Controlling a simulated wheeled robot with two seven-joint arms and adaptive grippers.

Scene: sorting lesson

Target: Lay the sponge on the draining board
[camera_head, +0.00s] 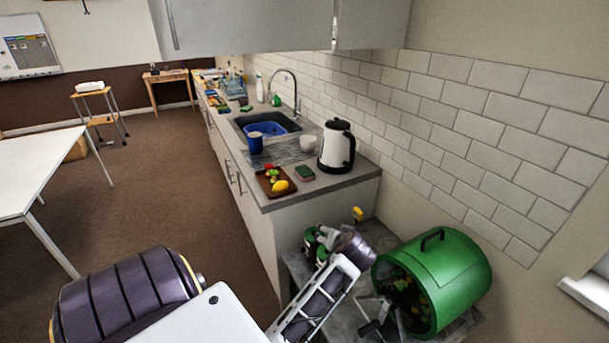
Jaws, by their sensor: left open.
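A small green block that looks like the sponge (305,172) lies flat on the counter, between the brown tray and the kettle. The draining board (285,150) is the grey ribbed area beside the sink, behind the tray. A dark blue mug (255,143) stands at its left edge, and a white bowl (308,143) is near its right side. My left gripper (378,316) is low at the bottom right, in front of the green bin, well below and apart from the sponge. It is open and looks empty. My right gripper does not show.
The brown tray (263,189) holds red and yellow food pieces. A white and black kettle (336,146) stands by the wall. The sink holds a blue basin (281,125). A green bin (447,276) lies tilted at the lower right. A white table (35,165) stands left; floor between is clear.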

